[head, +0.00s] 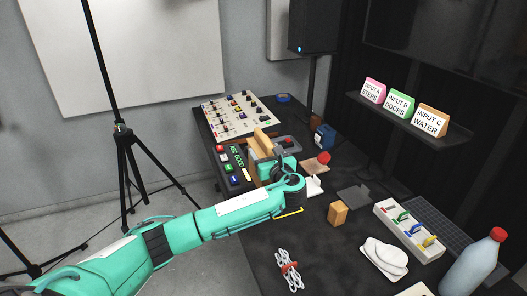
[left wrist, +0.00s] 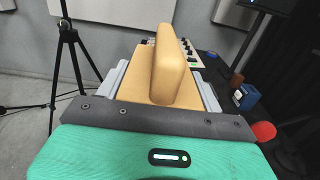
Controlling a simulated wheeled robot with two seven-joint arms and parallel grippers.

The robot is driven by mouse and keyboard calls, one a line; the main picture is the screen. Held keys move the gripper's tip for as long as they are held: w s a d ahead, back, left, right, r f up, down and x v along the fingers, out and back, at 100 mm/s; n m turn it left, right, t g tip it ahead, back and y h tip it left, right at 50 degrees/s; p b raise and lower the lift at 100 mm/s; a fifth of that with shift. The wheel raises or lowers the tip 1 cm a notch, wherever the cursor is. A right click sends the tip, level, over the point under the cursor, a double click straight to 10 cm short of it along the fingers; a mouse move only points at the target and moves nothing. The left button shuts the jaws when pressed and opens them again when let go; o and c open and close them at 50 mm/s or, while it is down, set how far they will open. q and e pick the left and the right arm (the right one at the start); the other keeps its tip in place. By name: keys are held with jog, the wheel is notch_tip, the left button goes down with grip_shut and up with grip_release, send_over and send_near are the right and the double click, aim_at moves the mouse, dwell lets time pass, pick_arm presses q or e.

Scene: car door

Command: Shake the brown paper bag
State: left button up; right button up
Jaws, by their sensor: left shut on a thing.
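My left gripper (head: 263,153) reaches in over the left part of the dark table. It is shut on a tan-brown object, which looks to be the brown paper bag (head: 264,139). In the left wrist view the bag (left wrist: 170,62) shows a tall, rounded upright part above a wider tan part between the grey fingers (left wrist: 160,88). Its lower side is hidden by the gripper, and I cannot tell whether it touches the table. My right gripper is not in view.
A mixing panel (head: 237,115) and a button box (head: 234,160) stand close by the gripper. A tripod (head: 124,150) stands left.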

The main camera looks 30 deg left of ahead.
pick_arm(q)
jog(key=w+f+b, duration=0.1)
jog(key=f, duration=0.2)
jog(key=d+f+b, duration=0.1)
jog(key=f, duration=0.2)
jog(key=w+f, duration=0.1)
jog(key=f, duration=0.2)
jog(key=shift+w+d+f+b, duration=0.15)
jog(key=shift+w+f+b, duration=0.15)
jog(key=shift+b, duration=0.1)
jog(key=shift+w+d+f, duration=0.15)
jog(key=shift+w+f, duration=0.1)
jog(key=shift+f, duration=0.4)
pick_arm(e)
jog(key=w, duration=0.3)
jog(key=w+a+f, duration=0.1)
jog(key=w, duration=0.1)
